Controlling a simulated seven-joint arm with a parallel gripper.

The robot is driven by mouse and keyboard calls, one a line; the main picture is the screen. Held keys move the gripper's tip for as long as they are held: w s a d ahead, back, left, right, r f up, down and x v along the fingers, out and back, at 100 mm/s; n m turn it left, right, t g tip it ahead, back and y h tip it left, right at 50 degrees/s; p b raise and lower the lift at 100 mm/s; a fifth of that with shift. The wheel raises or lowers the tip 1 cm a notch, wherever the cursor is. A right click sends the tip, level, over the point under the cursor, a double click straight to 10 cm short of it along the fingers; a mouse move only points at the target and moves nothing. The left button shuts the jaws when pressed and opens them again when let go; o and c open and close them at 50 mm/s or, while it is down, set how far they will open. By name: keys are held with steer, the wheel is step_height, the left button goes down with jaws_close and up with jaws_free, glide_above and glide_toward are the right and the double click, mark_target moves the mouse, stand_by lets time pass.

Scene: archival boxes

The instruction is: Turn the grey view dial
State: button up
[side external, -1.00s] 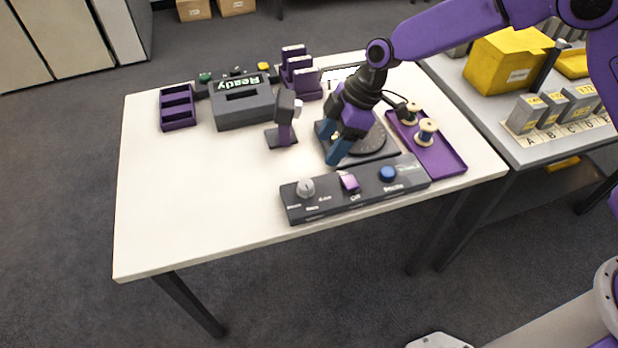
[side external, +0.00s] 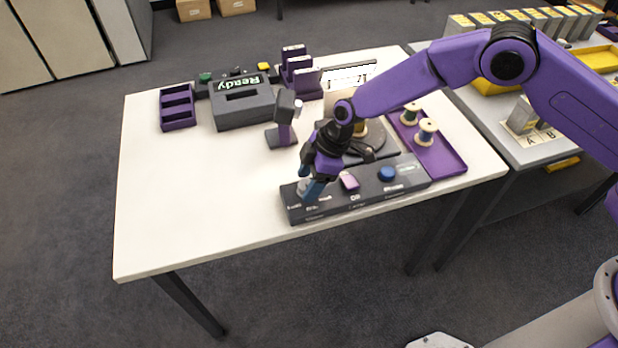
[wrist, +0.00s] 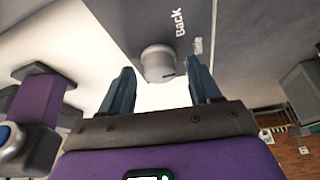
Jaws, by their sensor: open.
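The grey view dial (wrist: 158,63) is a round knob on the dark control panel (wrist: 230,35), with the words "Back" and "Side" beside it in the wrist view. My gripper (wrist: 160,88) is open, with its blue fingers on either side of the dial and the dial just ahead of their tips. I cannot tell whether they touch it. In the side external view my gripper (side external: 310,188) is over the left end of the panel (side external: 368,190) and hides most of the dial. A pink switch (side external: 349,181) and a blue button (side external: 386,173) are further right on the panel.
A small camera-like stand (side external: 284,120) is behind my gripper. A turntable base (side external: 392,142) stands behind the panel. A purple tray (side external: 445,158) with spools is at the right, and a grey "Ready" box (side external: 243,112) is at the back. The table's front left is clear.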

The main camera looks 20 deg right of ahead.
steer(key=c, duration=1)
